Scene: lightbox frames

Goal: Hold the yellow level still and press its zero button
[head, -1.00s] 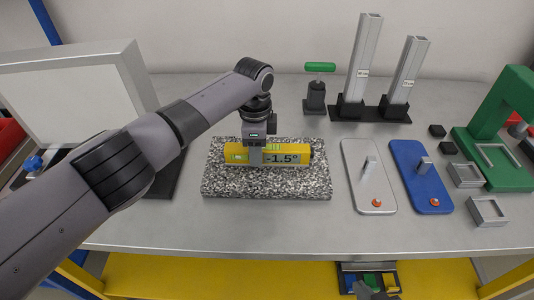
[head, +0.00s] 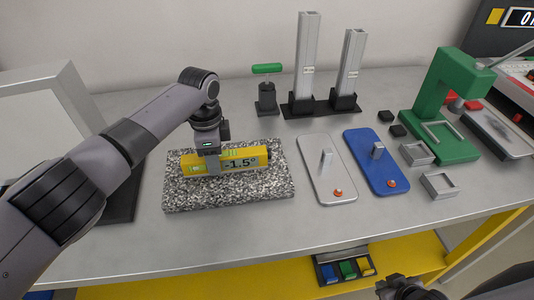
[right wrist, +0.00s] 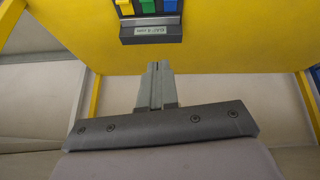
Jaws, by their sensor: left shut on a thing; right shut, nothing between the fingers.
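The yellow level (head: 240,163) lies on a speckled granite slab (head: 270,187) in the head view. Its display reads -1.5°. My left gripper (head: 213,165) is shut on the level from above, its fingers covering part of the level left of the display. I cannot make out the zero button. My right gripper (right wrist: 156,70) is shut and empty in the right wrist view, in front of the yellow lower shelf. In the head view part of my right arm shows at the bottom edge, below the bench top.
A silver plate (head: 325,180) and a blue plate (head: 378,170), each with an upright tab and red button, lie right of the slab. Behind stand a green-handled tool (head: 267,85) and two metal posts (head: 305,60). A green press frame (head: 440,105) is further right.

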